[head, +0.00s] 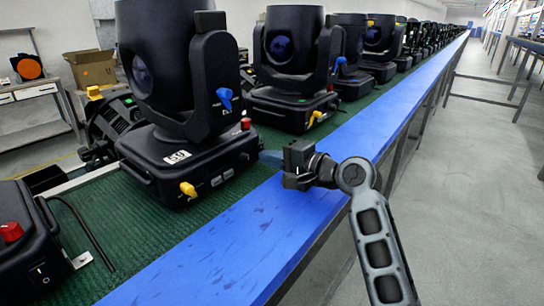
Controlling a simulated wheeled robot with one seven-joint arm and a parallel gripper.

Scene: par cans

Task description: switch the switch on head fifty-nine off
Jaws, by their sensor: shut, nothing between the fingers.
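A black moving head (165,60) stands upright on the green belt, left of centre. A white label (177,157) on its base carries a number that looks like 59, but it is small and hard to read. Its base has a yellow knob (188,189), a red knob (245,123) and a small panel (222,177) at the corner facing my arm. I cannot tell which way any switch there is set. My gripper (290,167) is shut and empty over the blue rail, to the right of this base and apart from it.
A blue rail (240,240) edges the green belt (140,225). Another black base at lower left has a rocker switch (40,270) and a red knob (11,231). More heads (290,45) line the belt behind. The grey floor (470,200) at right is clear.

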